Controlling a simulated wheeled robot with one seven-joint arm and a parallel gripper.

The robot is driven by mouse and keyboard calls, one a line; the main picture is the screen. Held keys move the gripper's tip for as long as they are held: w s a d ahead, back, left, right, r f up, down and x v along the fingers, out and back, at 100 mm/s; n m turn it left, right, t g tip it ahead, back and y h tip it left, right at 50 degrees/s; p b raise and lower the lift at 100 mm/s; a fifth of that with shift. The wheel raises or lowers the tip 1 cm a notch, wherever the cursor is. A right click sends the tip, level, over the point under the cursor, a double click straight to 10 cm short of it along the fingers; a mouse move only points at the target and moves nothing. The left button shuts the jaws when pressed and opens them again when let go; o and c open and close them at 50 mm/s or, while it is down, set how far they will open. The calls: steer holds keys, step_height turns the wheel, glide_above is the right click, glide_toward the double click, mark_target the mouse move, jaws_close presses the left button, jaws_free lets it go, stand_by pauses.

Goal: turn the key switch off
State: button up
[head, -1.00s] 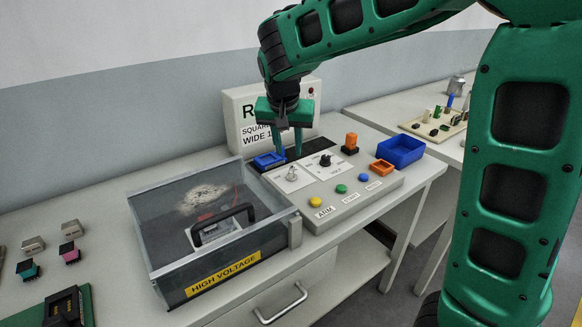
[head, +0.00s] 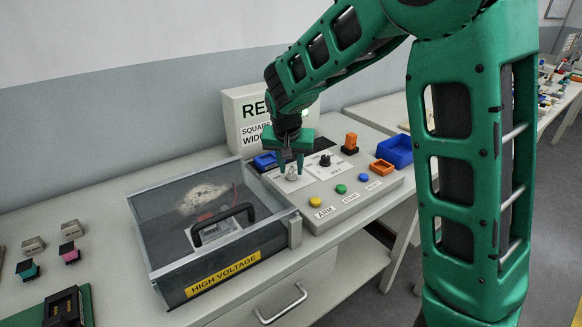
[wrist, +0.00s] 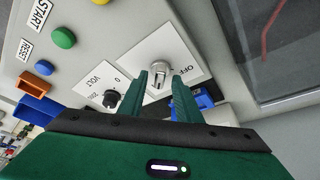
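The key switch is a small silver key knob on a white plate of the grey control panel. It shows in the head view (head: 292,174) and near the middle of the wrist view (wrist: 160,76), where an OFF label stands beside it. My gripper (head: 291,164) is over the switch, pointing down. In the wrist view its two green fingers are apart, one on each side of the key, with gaps visible. Whether the tips are down level with the key is hard to tell.
A black volt knob (head: 325,160) sits beside the switch. Yellow, green and blue buttons (head: 341,189) line the panel front. A clear high-voltage box (head: 225,270) stands close on the left.

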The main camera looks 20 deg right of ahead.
jaws_close()
steer(key=shift+d+n, duration=0.15)
steer(key=shift+n, duration=0.25)
steer(key=n+y, duration=0.1)
steer(key=n, duration=0.1)
steer(key=shift+d+n, duration=0.1)
steer(key=shift+n, duration=0.3)
steer(key=n+y, duration=0.1)
steer(key=n, duration=0.2)
steer(key=shift+d+n+t+y, duration=0.1)
steer(key=shift+n+t+y, duration=0.2)
steer(key=shift+n+y, duration=0.1)
steer(key=n+y, duration=0.1)
steer(key=n, duration=0.1)
steer(key=n+g, duration=0.1)
steer(key=n, duration=0.2)
steer(key=shift+w+d+y, duration=0.1)
steer(key=shift+d+y, duration=0.1)
steer(key=shift+y, duration=0.2)
steer(key=n, duration=0.2)
steer(key=n+g+y, duration=0.1)
steer(key=n, duration=0.2)
steer(key=shift+w+d, duration=0.15)
steer(key=shift+n+g, duration=0.3)
steer(key=shift+r, duration=0.1)
